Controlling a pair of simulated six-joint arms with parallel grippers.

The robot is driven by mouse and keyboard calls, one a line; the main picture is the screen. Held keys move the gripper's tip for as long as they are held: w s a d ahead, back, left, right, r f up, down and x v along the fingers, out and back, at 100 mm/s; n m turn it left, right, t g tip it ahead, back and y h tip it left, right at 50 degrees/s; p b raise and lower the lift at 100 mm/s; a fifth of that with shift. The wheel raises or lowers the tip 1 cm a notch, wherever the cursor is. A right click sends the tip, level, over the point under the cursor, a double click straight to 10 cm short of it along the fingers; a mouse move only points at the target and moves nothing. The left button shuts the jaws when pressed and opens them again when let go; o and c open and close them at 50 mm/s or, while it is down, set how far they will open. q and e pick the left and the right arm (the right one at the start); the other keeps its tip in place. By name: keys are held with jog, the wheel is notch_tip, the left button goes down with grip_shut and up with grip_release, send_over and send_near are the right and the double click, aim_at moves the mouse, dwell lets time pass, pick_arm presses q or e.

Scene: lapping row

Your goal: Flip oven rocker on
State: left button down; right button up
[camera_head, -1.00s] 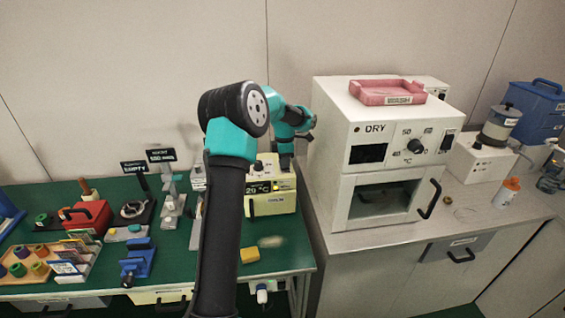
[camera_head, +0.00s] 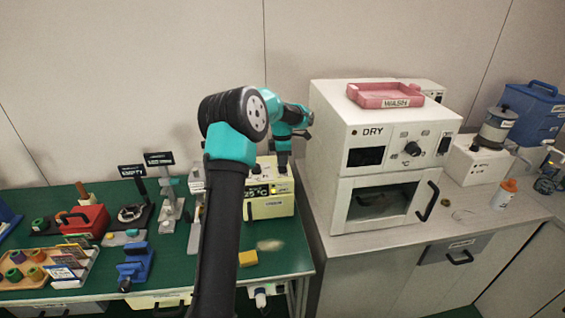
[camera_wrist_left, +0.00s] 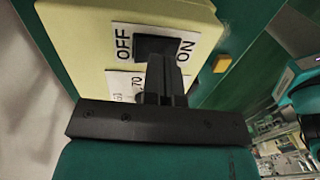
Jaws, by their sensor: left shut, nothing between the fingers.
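The white oven marked DRY (camera_head: 383,158) stands on the right bench with its door shut. Its dark rocker (camera_head: 445,143) is at the right of the front panel; I cannot tell its position. My left gripper (camera_head: 283,168) is away from the oven, pointing down at the top of a pale yellow unit (camera_head: 268,207). In the left wrist view the shut, empty fingers (camera_wrist_left: 160,70) are at a black rocker (camera_wrist_left: 155,46) between OFF and ON labels on this unit. They partly hide it, and I cannot tell whether they touch. My right gripper is out of view.
A pink WASH tray (camera_head: 386,95) sits on the oven. A yellow block (camera_head: 248,258) lies on the green bench (camera_head: 205,270) in front of the unit. Red and blue fixtures crowd the bench's left. A white bottle (camera_head: 503,195) stands right of the oven.

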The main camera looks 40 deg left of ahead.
aim_at(283, 171)
pick_arm(q)
notch_tip(283, 171, up, 13)
jog(key=s+d, duration=0.1)
jog(key=shift+d, duration=0.15)
jog(key=shift+r, duration=0.1)
dwell(0.5)
